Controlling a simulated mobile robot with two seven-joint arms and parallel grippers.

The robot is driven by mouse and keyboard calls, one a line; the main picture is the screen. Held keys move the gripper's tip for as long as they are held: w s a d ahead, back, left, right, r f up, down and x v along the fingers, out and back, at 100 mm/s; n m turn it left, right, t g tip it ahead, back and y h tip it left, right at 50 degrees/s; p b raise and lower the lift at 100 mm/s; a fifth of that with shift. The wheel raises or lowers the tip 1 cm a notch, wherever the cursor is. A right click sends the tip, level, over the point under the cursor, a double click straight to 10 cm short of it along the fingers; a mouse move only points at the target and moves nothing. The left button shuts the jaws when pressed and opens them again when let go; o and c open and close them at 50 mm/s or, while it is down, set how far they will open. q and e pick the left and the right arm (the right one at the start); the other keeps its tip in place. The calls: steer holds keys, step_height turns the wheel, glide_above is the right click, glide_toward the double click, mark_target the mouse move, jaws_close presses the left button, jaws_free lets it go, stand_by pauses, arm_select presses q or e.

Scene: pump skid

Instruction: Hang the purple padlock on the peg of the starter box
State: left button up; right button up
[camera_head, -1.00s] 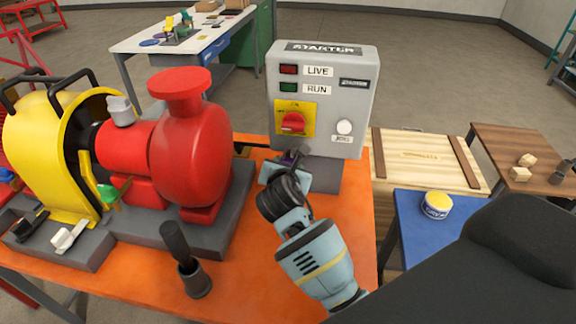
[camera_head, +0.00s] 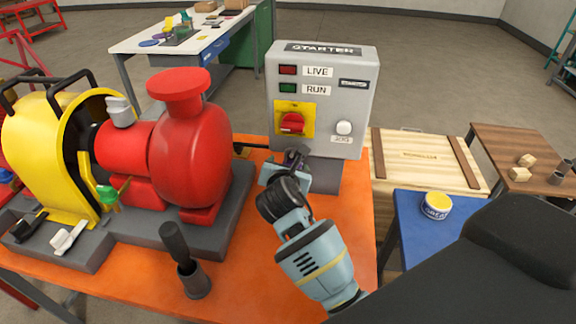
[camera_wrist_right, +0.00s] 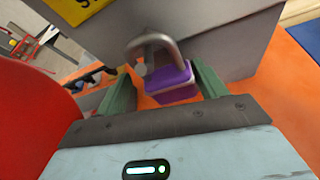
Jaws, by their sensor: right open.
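The purple padlock (camera_wrist_right: 170,82) is between the two green fingers of my right gripper (camera_wrist_right: 160,72) in the right wrist view. The fingers stand apart, with a gap on each side of the padlock. Its grey shackle arches up against the grey starter box (camera_wrist_right: 210,30), and a small round peg end (camera_wrist_right: 140,69) shows inside the shackle. The padlock appears to hang there upright, slightly tilted. In the head view my right gripper (camera_head: 287,174) is below the starter box (camera_head: 323,100) and largely hides the padlock. My left gripper is not in view.
The red pump (camera_head: 190,150) and yellow guard (camera_head: 40,150) stand left of the starter box on the orange table (camera_head: 245,262). A black-handled tool in a holder (camera_head: 195,280) stands at the front. A wooden crate (camera_head: 420,155) and a blue surface with a tin (camera_head: 436,205) are right.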

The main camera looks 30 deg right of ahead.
steer(key=v, duration=0.8)
steer(key=shift+p, duration=0.4)
